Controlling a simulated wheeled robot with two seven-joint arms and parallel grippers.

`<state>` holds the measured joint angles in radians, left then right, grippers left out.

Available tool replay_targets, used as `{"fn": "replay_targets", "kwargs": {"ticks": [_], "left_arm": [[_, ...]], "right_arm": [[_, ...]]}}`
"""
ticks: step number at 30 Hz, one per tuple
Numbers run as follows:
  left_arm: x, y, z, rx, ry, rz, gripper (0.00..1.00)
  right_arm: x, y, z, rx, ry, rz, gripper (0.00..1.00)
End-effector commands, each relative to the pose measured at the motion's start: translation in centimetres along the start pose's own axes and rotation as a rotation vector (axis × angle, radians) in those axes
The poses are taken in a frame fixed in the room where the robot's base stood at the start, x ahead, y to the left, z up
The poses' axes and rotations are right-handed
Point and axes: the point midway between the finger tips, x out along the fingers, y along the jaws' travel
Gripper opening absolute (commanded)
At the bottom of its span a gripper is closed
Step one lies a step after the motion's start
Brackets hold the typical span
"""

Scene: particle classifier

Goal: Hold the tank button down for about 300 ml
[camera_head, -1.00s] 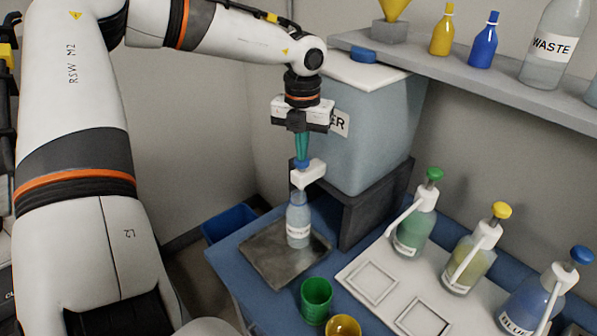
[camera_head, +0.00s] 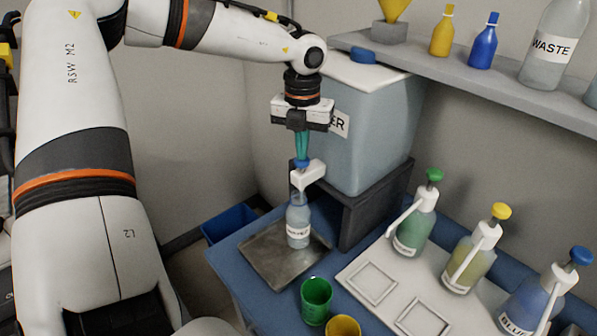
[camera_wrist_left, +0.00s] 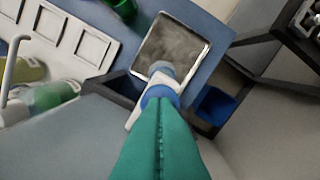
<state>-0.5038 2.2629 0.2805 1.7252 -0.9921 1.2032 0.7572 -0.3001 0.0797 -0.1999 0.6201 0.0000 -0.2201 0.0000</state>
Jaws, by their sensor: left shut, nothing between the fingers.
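The water tank (camera_head: 368,125) is a big blue-grey box with a white lid, on a dark stand. Its white tap (camera_head: 307,175) sticks out toward the left with the blue button (camera_head: 302,163) on top. My left gripper (camera_head: 302,156) points straight down, its teal fingers shut and empty, with the tips on the button. In the left wrist view the fingers (camera_wrist_left: 158,112) meet the blue button (camera_wrist_left: 158,93) and cover part of it. A clear labelled bottle (camera_head: 298,226) stands upright under the tap on a metal tray (camera_head: 262,258). Its liquid level is hard to read.
Green (camera_head: 316,300) and yellow (camera_head: 342,328) cups stand at the table's front. A shelf (camera_head: 470,80) holds a waste bottle (camera_head: 553,48). A blue bin (camera_head: 228,222) is on the floor.

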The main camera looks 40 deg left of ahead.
Motion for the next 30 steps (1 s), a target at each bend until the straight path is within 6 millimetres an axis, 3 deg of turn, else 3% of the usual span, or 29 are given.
{"fn": "replay_targets", "kwargs": {"ticks": [15, 30], "left_arm": [[-6.3, 0.0, 0.0, 0.000, 0.002, -0.001, 0.00], [-6.6, 0.0, 0.0, 0.000, 0.001, 0.000, 0.00]], "right_arm": [[-3.1, 0.0, 0.3, 0.000, 0.000, 0.000, 0.00], [-3.1, 0.0, 0.3, 0.000, 0.000, 0.000, 0.00]]}}
